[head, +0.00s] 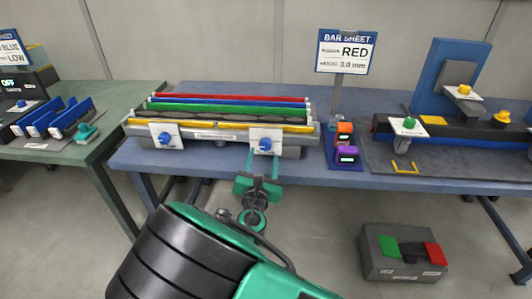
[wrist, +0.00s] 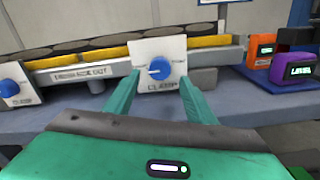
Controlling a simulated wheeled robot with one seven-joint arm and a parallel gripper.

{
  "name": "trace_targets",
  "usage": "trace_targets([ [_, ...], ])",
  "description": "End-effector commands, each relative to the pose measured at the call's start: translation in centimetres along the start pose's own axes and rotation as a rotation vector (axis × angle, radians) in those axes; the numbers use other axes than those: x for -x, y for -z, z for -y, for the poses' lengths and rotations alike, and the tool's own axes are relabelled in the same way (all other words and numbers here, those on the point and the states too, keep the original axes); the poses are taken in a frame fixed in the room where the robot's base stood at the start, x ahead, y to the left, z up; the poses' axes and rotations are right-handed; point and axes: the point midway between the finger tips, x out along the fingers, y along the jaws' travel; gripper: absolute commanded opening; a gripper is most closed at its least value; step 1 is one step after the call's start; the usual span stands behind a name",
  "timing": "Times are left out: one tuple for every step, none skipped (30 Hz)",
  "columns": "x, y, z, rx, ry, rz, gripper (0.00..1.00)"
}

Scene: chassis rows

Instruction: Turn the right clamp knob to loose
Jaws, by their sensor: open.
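The right clamp knob (head: 265,145) is a blue knob on a white plate (head: 258,136) at the front right of the bar rack. In the wrist view the blue knob (wrist: 158,69) sits in the middle of its white plate marked "CLAMP", with a light pointer line towards the left. My gripper (head: 262,160) is open in front of the plate. In the wrist view its green fingers (wrist: 157,95) stand apart, just below and to either side of the knob, not closed on it. I cannot tell the exact gap to the plate.
A second blue knob (head: 164,139) is on the left plate of the rack. Red, blue, green and yellow bars lie across the rack. Orange (head: 345,130) and purple (head: 346,155) devices stand just right of it. A sign (head: 346,52) reads "RED". A grey pedal box (head: 402,254) is on the floor.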

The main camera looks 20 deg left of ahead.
Motion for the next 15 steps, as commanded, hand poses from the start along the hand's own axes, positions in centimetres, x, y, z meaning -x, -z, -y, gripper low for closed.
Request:
trace_targets([
  [1.1,0.1,-0.1,0.002,-0.002,-0.003,0.51],
  [1.6,0.1,-0.1,0.001,-0.002,-0.003,0.51],
  [2.3,0.1,0.0,0.002,-0.002,-0.003,0.51],
  [2.8,0.2,0.0,0.002,-0.001,-0.004,0.51],
  [3.3,0.1,0.0,0.001,-0.002,-0.003,0.51],
  [3.8,0.1,0.0,0.002,-0.001,-0.003,0.51],
  [4.2,0.1,0.0,0.002,0.0,-0.003,0.51],
  [4.5,0.2,0.0,0.002,0.0,-0.003,0.51],
  [4.9,0.2,0.0,0.001,0.0,-0.004,0.51],
  [5.2,0.2,0.0,0.001,-0.001,-0.004,0.51],
  [5.4,0.2,0.0,0.0,-0.001,-0.004,0.51],
  [5.6,0.2,0.0,0.001,0.0,-0.003,0.51],
  [5.7,0.2,0.1,0.001,0.0,-0.003,0.51],
  [5.8,0.1,0.1,0.001,0.0,-0.003,0.51],
  [5.8,0.1,0.1,0.001,0.001,-0.002,0.51],
])
